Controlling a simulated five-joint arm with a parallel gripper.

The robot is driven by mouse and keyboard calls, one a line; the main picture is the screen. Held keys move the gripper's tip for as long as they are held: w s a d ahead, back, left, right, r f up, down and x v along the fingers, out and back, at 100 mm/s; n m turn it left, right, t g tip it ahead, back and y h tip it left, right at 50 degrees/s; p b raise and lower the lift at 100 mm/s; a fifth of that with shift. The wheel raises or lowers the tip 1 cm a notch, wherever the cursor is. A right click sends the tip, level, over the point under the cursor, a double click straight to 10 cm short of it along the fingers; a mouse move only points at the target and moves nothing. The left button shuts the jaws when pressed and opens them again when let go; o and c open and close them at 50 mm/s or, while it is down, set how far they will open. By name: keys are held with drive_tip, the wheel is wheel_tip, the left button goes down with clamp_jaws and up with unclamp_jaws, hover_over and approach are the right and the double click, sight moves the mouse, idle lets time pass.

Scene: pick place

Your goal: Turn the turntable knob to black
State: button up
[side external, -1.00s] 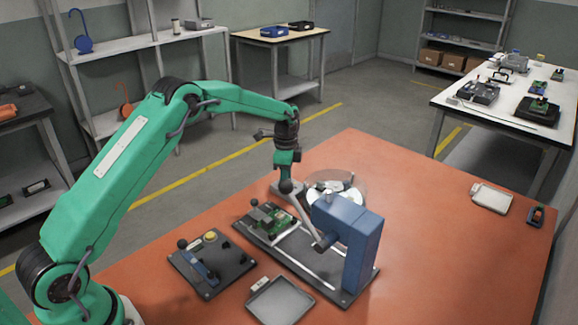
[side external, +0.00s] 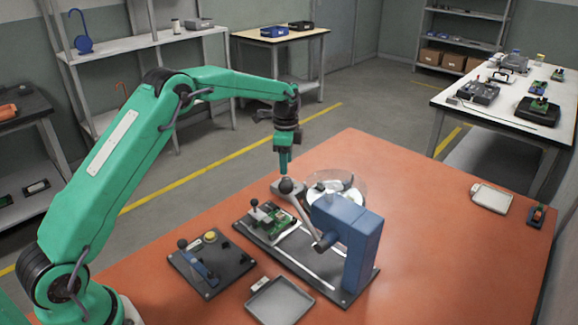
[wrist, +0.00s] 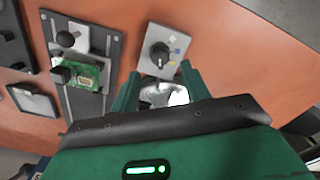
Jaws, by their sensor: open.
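The knob (wrist: 160,54) is black and round and sits on a small grey plate (wrist: 150,70) in the wrist view. Yellow, blue and pale marks lie on the plate to the knob's right. A pale line shows on the knob, but I cannot tell exactly which mark it faces. My gripper (wrist: 160,86) is open, with its two green fingers apart just below the plate in the picture. The clear round turntable (side external: 350,190) holds white pieces and stands to the right.
A blue press frame (side external: 350,235) stands at the right end of a dark base with a green circuit board (side external: 279,220). A black panel with a lever (side external: 205,265) and a grey tray (side external: 278,300) are nearer the camera.

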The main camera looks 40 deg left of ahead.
drive_tip(key=shift+r, duration=1.05)
drive_tip(key=shift+s+r, duration=0.1)
drive_tip(key=shift+r, duration=0.15)
drive_tip(key=s+d+r+n+t, duration=0.1)
drive_tip(key=s+d+r+n, duration=0.15)
drive_tip(key=s+r, duration=0.55)
drive_tip(key=s+d+r+n+t, duration=0.2)
drive_tip(key=s+r+n, duration=0.1)
drive_tip(key=s+r, duration=0.5)
drive_tip(key=s+d+f+n+t, duration=0.1)
drive_tip(key=s+n, duration=0.2)
drive_tip(key=s, duration=0.7)
drive_tip(key=s+d+f+n+t, duration=0.1)
drive_tip(key=s+n, duration=0.2)
drive_tip(key=s, duration=0.8)
drive_tip(key=shift+d+f+t, duration=0.25)
drive_tip(key=shift+f+t, duration=0.05)
drive_tip(key=shift+f, duration=0.05)
